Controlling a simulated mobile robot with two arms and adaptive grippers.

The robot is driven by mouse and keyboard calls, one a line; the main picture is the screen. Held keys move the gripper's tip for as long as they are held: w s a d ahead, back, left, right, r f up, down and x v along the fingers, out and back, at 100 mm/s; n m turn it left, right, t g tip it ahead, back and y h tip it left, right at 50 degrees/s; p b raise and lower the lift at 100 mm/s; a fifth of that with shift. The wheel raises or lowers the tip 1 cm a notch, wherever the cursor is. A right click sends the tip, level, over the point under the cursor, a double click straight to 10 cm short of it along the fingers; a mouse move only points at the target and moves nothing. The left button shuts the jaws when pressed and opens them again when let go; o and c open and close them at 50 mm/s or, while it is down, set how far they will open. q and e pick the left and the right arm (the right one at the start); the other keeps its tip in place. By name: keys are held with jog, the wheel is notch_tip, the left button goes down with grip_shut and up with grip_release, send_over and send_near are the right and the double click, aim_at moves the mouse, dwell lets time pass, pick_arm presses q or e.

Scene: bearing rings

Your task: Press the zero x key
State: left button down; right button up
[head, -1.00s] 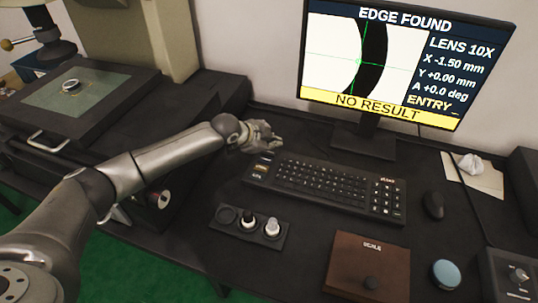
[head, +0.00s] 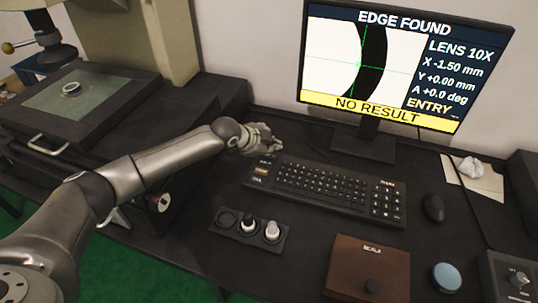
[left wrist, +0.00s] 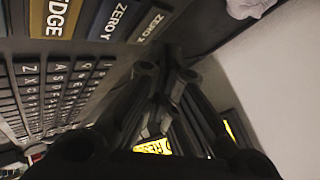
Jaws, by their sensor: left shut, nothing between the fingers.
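The black keyboard (head: 325,188) lies below the monitor. A group of wide function keys is at its left end. In the left wrist view a yellow key (left wrist: 58,18) ends in "DGE". My left gripper (head: 272,149) is shut and empty, over or just behind the keyboard's far left corner. Its fingers (left wrist: 165,90) appear beside the grey key; contact cannot be told. My right gripper is not in view.
The monitor (head: 405,60) reads "EDGE FOUND", X -1.50 mm and "NO RESULT". A knob panel (head: 220,232) and a brown SCALA box (head: 340,262) stand in front of the keyboard. A mouse (head: 433,207) lies to its right. A stage with a ring (head: 71,89) is at left.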

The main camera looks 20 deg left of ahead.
aim_at(271, 157)
pick_arm(q)
jog(key=shift+f, duration=0.15)
jog(key=shift+f, duration=0.3)
jog(key=shift+f, duration=0.35)
dwell(1.0)
jog(key=shift+r+p, duration=0.75)
jog(key=shift+r, duration=0.1)
notch_tip(271, 157, up, 5)
jog(key=p, duration=0.5)
